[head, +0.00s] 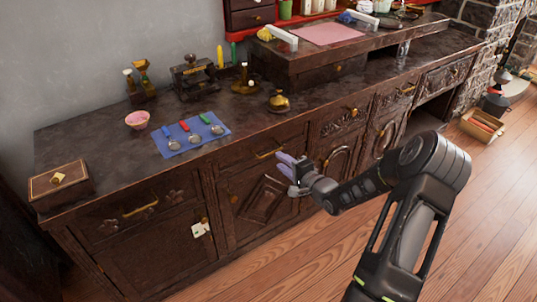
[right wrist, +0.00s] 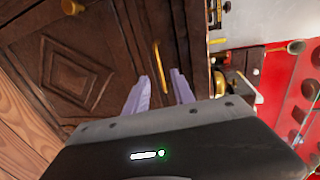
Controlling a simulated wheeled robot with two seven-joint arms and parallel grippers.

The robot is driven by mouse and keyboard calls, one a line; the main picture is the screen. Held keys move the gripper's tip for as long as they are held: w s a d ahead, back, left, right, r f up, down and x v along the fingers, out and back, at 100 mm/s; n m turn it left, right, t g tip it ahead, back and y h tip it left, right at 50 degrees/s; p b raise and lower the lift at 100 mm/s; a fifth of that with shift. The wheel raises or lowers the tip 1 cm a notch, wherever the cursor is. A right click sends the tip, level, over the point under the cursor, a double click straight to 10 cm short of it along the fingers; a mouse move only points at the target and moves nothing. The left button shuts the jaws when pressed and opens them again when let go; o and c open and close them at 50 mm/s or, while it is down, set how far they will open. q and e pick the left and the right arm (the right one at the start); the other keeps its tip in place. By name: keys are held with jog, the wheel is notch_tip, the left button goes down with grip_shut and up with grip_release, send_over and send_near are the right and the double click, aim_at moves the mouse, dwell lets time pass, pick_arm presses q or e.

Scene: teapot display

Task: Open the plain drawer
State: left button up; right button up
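The plain drawer (head: 245,165) is in the upper row of the long dark wooden cabinet. Its front is smooth, with a brass bar handle (head: 268,154), and it looks shut. My right gripper (head: 284,163) is in front of this drawer, near the right end of the handle. In the right wrist view the two pale purple fingers of my right gripper (right wrist: 159,75) are apart. The brass handle (right wrist: 161,65) shows between their tips in the picture; I cannot tell whether they touch it. My left gripper is out of view.
A carved drawer (head: 115,222) is to the left, and more carved drawers (head: 338,125) are to the right. A panelled door (head: 262,200) is below. The floor in front is clear.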

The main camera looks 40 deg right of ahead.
aim_at(270, 154)
jog(key=shift+b+x, duration=0.75)
jog(key=shift+x, duration=3.15)
grip_shut()
jog(key=shift+f, duration=0.1)
